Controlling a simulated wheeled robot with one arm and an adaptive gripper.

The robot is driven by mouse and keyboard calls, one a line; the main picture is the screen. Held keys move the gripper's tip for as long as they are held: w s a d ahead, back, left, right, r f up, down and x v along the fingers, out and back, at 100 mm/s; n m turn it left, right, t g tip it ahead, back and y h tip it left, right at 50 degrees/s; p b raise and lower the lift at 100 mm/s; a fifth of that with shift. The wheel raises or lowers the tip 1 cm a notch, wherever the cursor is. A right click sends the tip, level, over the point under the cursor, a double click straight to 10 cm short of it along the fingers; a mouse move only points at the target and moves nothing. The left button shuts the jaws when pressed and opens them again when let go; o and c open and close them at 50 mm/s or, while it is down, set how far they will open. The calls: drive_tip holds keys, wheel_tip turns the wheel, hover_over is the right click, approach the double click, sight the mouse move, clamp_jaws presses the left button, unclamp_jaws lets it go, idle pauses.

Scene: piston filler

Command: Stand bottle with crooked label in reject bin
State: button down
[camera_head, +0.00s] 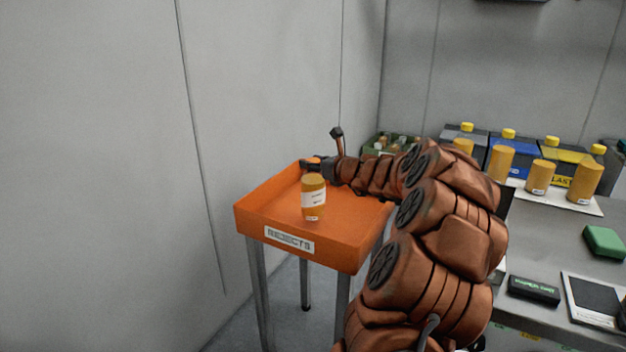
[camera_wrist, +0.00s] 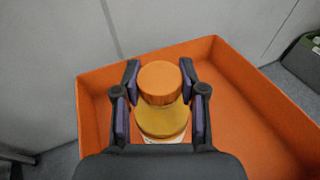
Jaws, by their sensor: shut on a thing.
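An amber bottle (camera_head: 313,211) with an orange cap and a white label stands upright within the walls of the orange reject bin (camera_head: 258,221). The label band looks slightly tilted. My gripper (camera_head: 313,168) reaches in from the right and is shut on the bottle. In the wrist view the fingers (camera_wrist: 160,105) flank the bottle (camera_wrist: 163,121) just below its cap. The bin (camera_wrist: 240,99) surrounds it there, and no other bottle shows inside. I cannot tell whether the bottle's base touches the bin floor.
The bin sits on a metal-legged stand beside grey walls. A steel counter (camera_head: 540,262) at right holds several amber bottles on a white board (camera_head: 567,203), a green block (camera_head: 604,241), a black box (camera_head: 534,290) and a tablet-like panel (camera_head: 595,303). A green crate (camera_head: 377,143) stands behind my arm.

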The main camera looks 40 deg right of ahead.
sight(318, 175)
drive_tip(key=shift+f+b, duration=0.5)
drive_tip(key=shift+f, duration=1.45)
drive_tip(key=c, duration=0.7)
unclamp_jaws()
drive_tip(key=shift+o, duration=0.2)
drive_tip(key=p+v, duration=0.1)
drive_tip(key=v, duration=1.1)
